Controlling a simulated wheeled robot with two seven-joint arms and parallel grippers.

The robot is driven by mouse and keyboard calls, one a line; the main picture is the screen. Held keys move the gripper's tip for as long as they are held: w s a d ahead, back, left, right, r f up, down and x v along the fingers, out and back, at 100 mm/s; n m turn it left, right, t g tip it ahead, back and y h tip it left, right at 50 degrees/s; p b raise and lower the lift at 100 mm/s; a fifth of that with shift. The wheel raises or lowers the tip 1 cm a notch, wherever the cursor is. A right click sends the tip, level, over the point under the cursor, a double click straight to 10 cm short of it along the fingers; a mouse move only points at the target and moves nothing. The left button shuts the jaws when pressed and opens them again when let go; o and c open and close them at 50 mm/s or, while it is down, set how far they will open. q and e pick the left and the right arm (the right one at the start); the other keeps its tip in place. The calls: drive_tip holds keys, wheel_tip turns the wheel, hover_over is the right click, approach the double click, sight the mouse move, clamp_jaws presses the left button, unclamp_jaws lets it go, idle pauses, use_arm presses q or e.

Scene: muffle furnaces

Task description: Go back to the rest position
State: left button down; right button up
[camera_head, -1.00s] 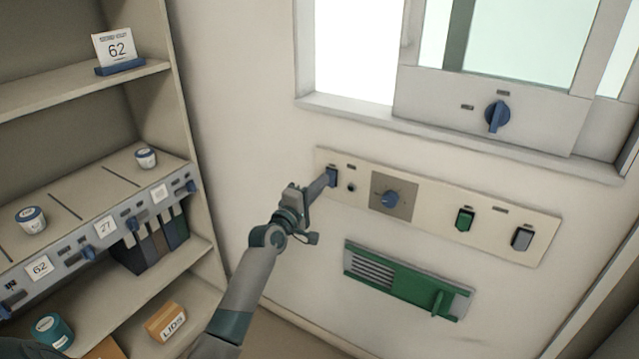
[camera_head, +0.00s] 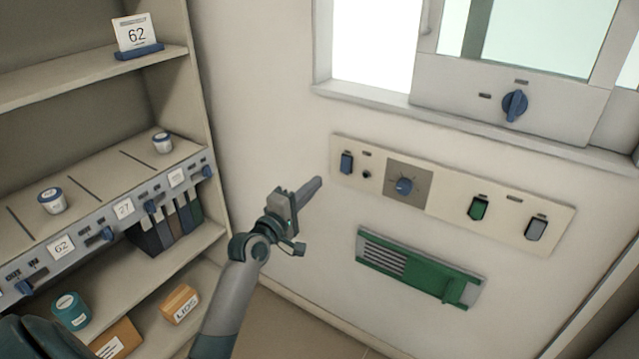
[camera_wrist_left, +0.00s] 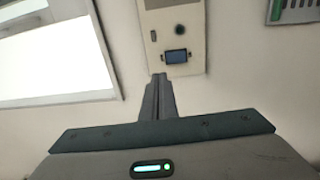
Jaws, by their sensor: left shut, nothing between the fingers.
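My left gripper (camera_head: 313,187) is shut and empty in front of the wall, just left of and below the control panel (camera_head: 437,201). It is apart from the blue rocker switch (camera_head: 346,163) at the panel's left end. In the left wrist view the shut fingers (camera_wrist_left: 159,80) point toward the panel, with the blue switch (camera_wrist_left: 175,57) a little beyond the tips. My left arm comes up from the bottom of the head view. My right gripper is not in view.
A green vent (camera_head: 420,269) is below the panel. A window with a blue knob (camera_head: 515,105) is above. Bare wall lies between shelf and panel.

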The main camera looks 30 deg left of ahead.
use_arm(q)
drive_tip(key=shift+s, duration=0.2)
idle(0.5)
drive_tip(key=s+d+f+m+g, duration=0.2)
drive_tip(key=s+d+f+m, duration=0.1)
drive_tip(key=f, duration=0.9)
drive_tip(key=s+d+f+m+g, duration=0.2)
drive_tip(key=s+d+f+m, duration=0.1)
drive_tip(key=f, duration=1)
drive_tip(key=s+d+f+m+g, duration=0.2)
drive_tip(key=s+d+f+m, duration=0.1)
drive_tip(key=f, duration=0.9)
drive_tip(key=s+d+f+m+g, duration=0.2)
drive_tip(key=s+d+f+m, duration=0.3)
drive_tip(key=s+f, duration=0.7)
drive_tip(key=s+d+f+m+g+h, duration=0.1)
drive_tip(key=s+d+f+m+g, duration=0.2)
drive_tip(key=s, duration=1.6)
drive_tip(key=d+f+m, duration=0.3)
drive_tip(key=d+f, duration=0.3)
drive_tip(key=f, duration=0.4)
drive_tip(key=shift+g, duration=0.3)
drive_tip(key=shift+a, duration=0.1)
